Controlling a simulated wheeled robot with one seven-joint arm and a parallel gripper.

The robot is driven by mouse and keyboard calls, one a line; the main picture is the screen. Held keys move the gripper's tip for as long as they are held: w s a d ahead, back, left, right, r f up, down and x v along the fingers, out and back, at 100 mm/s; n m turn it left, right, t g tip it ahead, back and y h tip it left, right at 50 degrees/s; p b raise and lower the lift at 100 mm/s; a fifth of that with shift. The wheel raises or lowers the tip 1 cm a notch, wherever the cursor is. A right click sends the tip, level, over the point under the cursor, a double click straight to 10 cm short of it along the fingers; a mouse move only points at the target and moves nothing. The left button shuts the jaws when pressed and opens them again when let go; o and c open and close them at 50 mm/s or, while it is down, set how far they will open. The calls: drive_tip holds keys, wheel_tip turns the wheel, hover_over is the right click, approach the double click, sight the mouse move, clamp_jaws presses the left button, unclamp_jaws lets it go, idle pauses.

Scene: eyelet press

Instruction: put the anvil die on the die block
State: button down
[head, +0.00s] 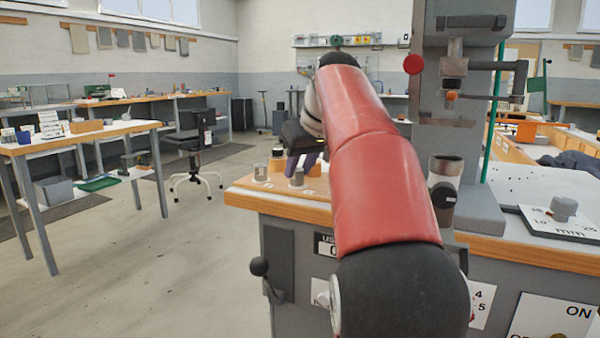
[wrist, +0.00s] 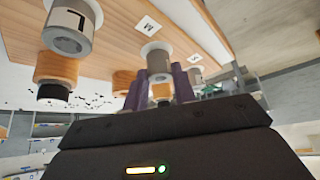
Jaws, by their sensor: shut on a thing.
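My gripper (head: 305,163) is at the wooden board on the left of the press bench, with its purple fingers pointing down. In the wrist view the fingers (wrist: 159,92) are shut on a grey cylindrical die (wrist: 158,62) with an orange, wood-coloured part between them. I take this to be the anvil die. Its grey end is at a white round spot on the board, near an "M" label; I cannot tell whether it touches. The grey piece also shows under the gripper in the head view (head: 297,178). I cannot make out the die block for certain.
Beside the held die stand a grey cylinder with a dark mark (wrist: 71,30) and a wood-coloured one (wrist: 56,72) on the wooden board (wrist: 112,55). The grey press column (head: 463,100) rises right of my arm. A white plate with a dial (head: 560,222) is farther right.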

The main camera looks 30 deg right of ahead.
drive_tip(key=shift+f, duration=0.15)
drive_tip(key=c, duration=1.1)
unclamp_jaws()
drive_tip(key=shift+c, duration=0.2)
drive_tip(key=shift+s+r, duration=0.1)
drive_tip(key=shift+r, duration=0.35)
drive_tip(key=p+v, duration=0.3)
drive_tip(key=v, duration=0.8)
drive_tip(key=shift+s+r+p, duration=0.15)
drive_tip(key=shift+r+p, duration=0.05)
drive_tip(key=shift+p, duration=0.2)
